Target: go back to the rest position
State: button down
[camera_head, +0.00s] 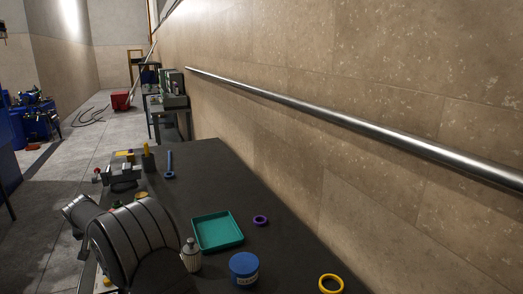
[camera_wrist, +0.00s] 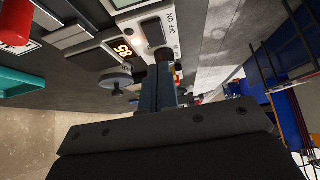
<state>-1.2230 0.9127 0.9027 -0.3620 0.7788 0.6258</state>
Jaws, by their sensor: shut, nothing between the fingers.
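My gripper (camera_wrist: 165,66) shows in the wrist view as two dark fingers side by side, shut with nothing between them. I cannot tell whether the fingertips touch the device. In the head view, large grey rounded arm links stand at the lower left, and the fingers cannot be made out there.
The dark table (camera_head: 200,190) bears an empty teal tray (camera_head: 217,231), a purple ring (camera_head: 260,220), a blue tin (camera_head: 244,268), a yellow ring (camera_head: 331,284) and a blue tool (camera_head: 169,165). A wall with a metal rail (camera_head: 340,118) bounds the right side.

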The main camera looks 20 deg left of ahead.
jog(key=shift+s+d+r+g+h, duration=0.8)
jog(key=shift+r+g+h, duration=0.7)
jog(key=shift+r, duration=4.6)
jog(key=x, duration=0.7)
jog(key=shift+f, duration=0.25)
